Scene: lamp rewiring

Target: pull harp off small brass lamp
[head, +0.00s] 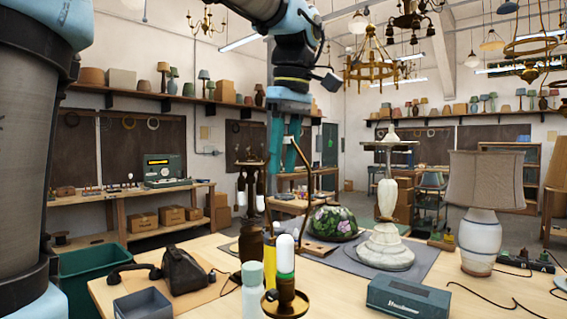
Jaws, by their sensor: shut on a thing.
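The small brass lamp (287,301) stands at the near edge of the table, with a round brass dish base and a green and white upright part above it. My gripper (283,162) is above and behind it in the picture, with its teal fingers pointing down. The fingers are shut on the harp (308,185), a thin brass wire loop that hangs down towards the lamp. The harp's lower ends are hard to make out among the bottles and the lamp, so I cannot tell whether they still touch the lamp.
A white bottle (252,290) stands close left of the lamp. A black telephone (183,271) and a grey tray (143,304) are farther left. A teal box (408,298), a pale stone lamp (386,249) and a shaded white lamp (481,242) stand to the right.

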